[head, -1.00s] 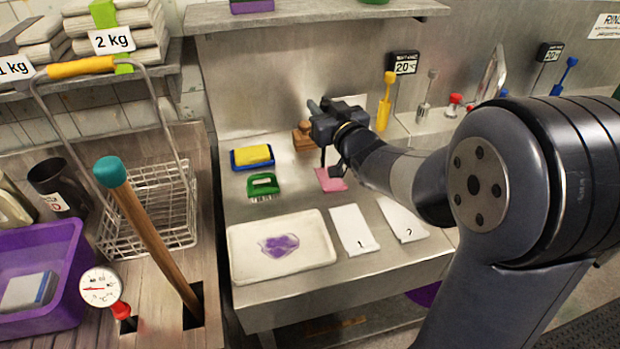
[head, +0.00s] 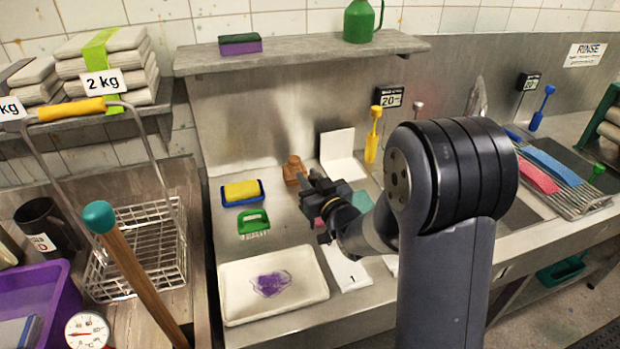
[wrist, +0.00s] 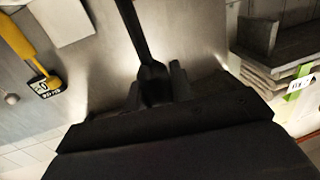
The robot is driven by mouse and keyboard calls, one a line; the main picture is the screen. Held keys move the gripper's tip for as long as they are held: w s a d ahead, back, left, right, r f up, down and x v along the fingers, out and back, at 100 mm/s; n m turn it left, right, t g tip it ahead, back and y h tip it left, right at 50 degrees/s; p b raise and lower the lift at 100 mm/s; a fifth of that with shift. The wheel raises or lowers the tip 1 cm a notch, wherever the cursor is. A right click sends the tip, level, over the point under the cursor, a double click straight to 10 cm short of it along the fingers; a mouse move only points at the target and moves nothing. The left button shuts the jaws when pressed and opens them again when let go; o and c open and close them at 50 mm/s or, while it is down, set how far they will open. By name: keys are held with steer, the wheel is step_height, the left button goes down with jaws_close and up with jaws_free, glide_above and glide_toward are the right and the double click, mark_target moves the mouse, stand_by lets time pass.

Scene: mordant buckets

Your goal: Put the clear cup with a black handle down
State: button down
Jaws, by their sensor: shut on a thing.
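My gripper (head: 312,186) is over the metal counter (head: 290,210), near the wooden block and the green brush. In the wrist view my gripper (wrist: 158,84) is shut on a black handle (wrist: 132,28), which runs up out of the top of the picture. The clear body of the cup cannot be made out in either view. I cannot tell whether the cup touches the counter.
A white tray (head: 236,300) with a purple stain lies at the front. A green brush (head: 254,223), a yellow sponge in a blue dish (head: 242,193) and a wooden block (head: 293,168) are close by. A white card (head: 340,148) stands behind. A shelf (head: 300,50) overhangs the back.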

steer(key=shift+f+b, duration=0.2)
steer(key=shift+b, duration=0.1)
steer(key=c, duration=1.2)
jaws_free()
steer(key=shift+r, duration=0.1)
steer(key=shift+c, duration=0.2)
steer(key=shift+r+p, duration=0.15)
steer(key=shift+p, duration=0.2)
steer(key=b+v, duration=0.2)
steer(key=v, duration=1)
steer(key=shift+b, duration=0.4)
steer(key=shift+w, duration=0.1)
steer(key=p+x, duration=0.3)
steer(key=x, duration=0.9)
steer(key=shift+w+a, duration=0.1)
steer(key=shift+r, duration=0.7)
steer(key=shift+s, duration=0.2)
